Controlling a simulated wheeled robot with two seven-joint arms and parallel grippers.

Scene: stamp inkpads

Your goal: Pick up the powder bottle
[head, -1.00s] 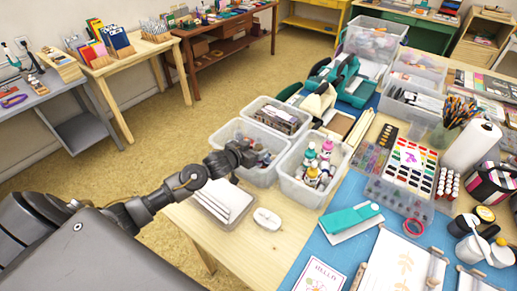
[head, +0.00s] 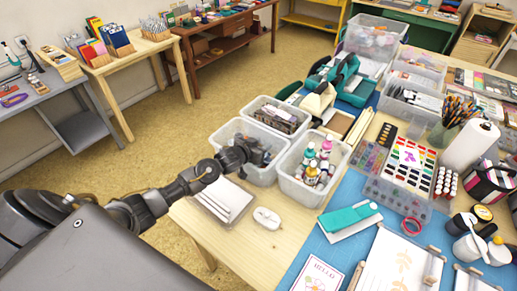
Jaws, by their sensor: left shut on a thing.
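My left gripper (head: 256,153) reaches over the near-left clear bin (head: 266,176) in the head view. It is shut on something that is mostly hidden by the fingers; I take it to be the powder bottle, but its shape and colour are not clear. Dark and bluish items show in the bin around the fingertips. Several bottles with pink, teal and white caps stand in the clear bin to the right (head: 299,194), apart from the gripper. My right gripper is not in view.
A stack of white sheets in a tray (head: 225,203) lies below my left forearm. A white rounded object (head: 267,218) lies beside it. Another clear bin (head: 276,116) stands behind. A teal-and-white item (head: 349,220) lies on the blue mat. Bare wood is free at the table's front.

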